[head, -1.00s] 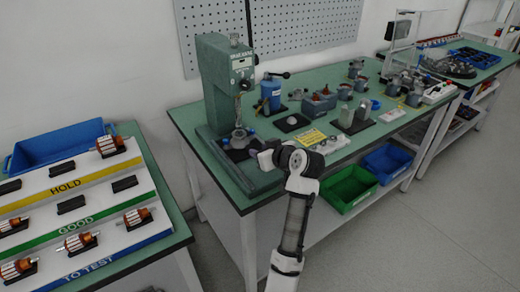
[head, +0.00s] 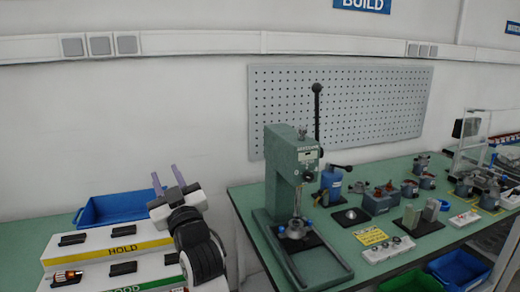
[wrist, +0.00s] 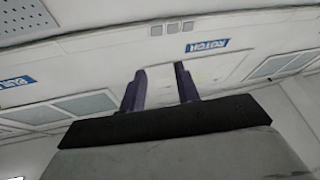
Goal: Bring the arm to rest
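My arm is folded up at the lower left of the head view, in front of the sorting board. My gripper (head: 167,180) points up, with its two purple-grey fingers apart and nothing between them. In the wrist view my gripper (wrist: 160,88) also shows two spread fingers with only the wall behind them. The gripper touches nothing that I can see.
The sorting board (head: 80,252) with its HOLD row and the blue bin (head: 118,207) lie around and behind my arm. A green press (head: 283,175) stands on the bench to the right. Green and blue bins (head: 458,268) sit below the bench.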

